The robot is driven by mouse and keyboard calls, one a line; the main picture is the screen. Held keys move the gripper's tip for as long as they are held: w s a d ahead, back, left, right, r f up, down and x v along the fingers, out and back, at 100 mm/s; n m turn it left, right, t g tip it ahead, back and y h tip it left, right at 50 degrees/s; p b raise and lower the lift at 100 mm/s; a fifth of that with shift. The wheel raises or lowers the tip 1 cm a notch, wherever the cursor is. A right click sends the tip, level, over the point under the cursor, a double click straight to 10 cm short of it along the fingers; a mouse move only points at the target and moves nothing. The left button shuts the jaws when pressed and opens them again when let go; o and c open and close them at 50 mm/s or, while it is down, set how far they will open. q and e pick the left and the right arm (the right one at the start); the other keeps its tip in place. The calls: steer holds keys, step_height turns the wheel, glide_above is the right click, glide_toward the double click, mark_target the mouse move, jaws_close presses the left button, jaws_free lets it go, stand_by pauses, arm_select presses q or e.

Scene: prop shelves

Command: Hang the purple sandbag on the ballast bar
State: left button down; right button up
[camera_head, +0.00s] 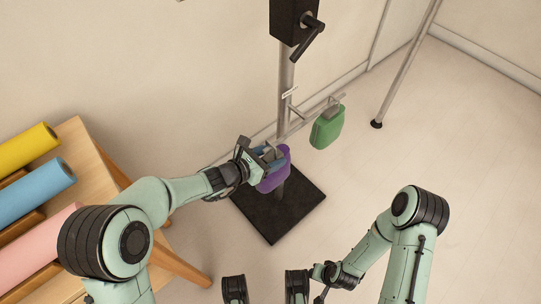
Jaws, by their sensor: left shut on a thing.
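The purple sandbag (273,182) is in the middle of the head view, above the black base plate of the stand. My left gripper (272,158) is shut on the top of the purple sandbag and hides part of it. The ballast bar (314,115) crosses the stand's pole low down, and its near-left end runs close to my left gripper. I cannot tell whether the sandbag touches the bar. My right gripper (320,292) is low at the bottom of the view, away from the sandbag; its fingers are too unclear to read.
A green sandbag (327,129) hangs at the bar's right end. The pole (286,85) carries a black crank box (293,20). A wooden rack (88,140) with yellow, blue and pink rolls stands left. A thin leg (405,70) stands right. The right floor is mostly clear.

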arm_select(q)
steer(key=shift+c, duration=1.2)
jaws_free()
steer(key=shift+r, duration=0.25)
steer(key=shift+a+f, duration=0.1)
steer(key=shift+f, duration=0.25)
steer(key=p+v, duration=0.3)
steer(key=v, duration=1)
steer(key=shift+r, duration=0.25)
arm_select(e)
steer(key=shift+t, duration=0.4)
steer(key=r, duration=0.1)
steer(key=w+a+r, duration=0.1)
steer(key=r, duration=0.1)
steer(key=w+r, duration=0.1)
steer(key=r, duration=0.1)
steer(key=shift+w+a, duration=0.15)
steer(key=shift+a, duration=0.1)
arm_select(q)
steer(key=shift+s, duration=0.1)
arm_select(e)
steer(key=shift+f, duration=0.1)
